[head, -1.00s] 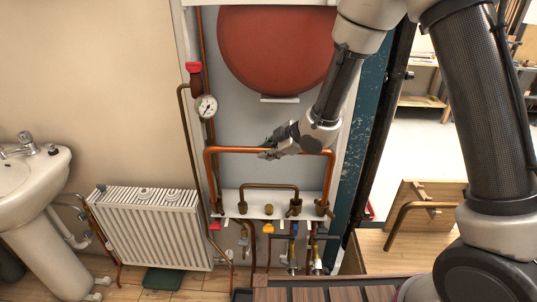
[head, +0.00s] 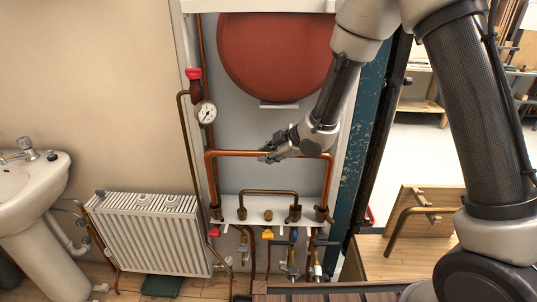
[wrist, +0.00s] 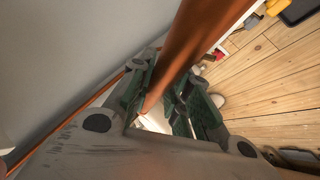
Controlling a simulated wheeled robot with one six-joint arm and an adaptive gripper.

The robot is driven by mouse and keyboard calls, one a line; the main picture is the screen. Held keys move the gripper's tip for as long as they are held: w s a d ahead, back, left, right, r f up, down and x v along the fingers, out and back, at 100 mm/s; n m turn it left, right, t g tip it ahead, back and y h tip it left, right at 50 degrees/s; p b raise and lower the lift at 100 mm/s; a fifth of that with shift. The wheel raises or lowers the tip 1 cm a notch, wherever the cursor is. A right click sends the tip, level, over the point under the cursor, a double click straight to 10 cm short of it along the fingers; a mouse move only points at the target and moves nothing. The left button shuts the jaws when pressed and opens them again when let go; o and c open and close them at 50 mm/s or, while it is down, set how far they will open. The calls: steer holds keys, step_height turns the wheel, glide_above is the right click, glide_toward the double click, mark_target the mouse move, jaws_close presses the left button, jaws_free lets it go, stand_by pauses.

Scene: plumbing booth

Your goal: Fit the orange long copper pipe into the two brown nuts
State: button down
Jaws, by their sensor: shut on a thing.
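The orange long copper pipe (head: 235,153) is a wide upside-down U in front of the grey back panel. My gripper (head: 267,154) is shut on its top bar, about mid-length. In the wrist view the pipe (wrist: 185,45) runs between my green-padded fingers (wrist: 160,103). The pipe's legs point down. Their lower ends meet the left brown nut (head: 216,214) and the right brown nut (head: 321,213) in the head view. I cannot tell how deep the ends sit in the nuts.
A smaller brown pipe (head: 268,191) stands between the legs on the white manifold shelf (head: 245,212). A red tank (head: 273,55) hangs above. A gauge (head: 206,112) and thin pipes are at left, beside a radiator (head: 148,235). A wooden board with a bent pipe (head: 398,225) is at right.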

steer(key=shift+f, duration=2.4)
steer(key=c, duration=1.3)
jaws_free()
steer(key=shift+o, duration=0.2)
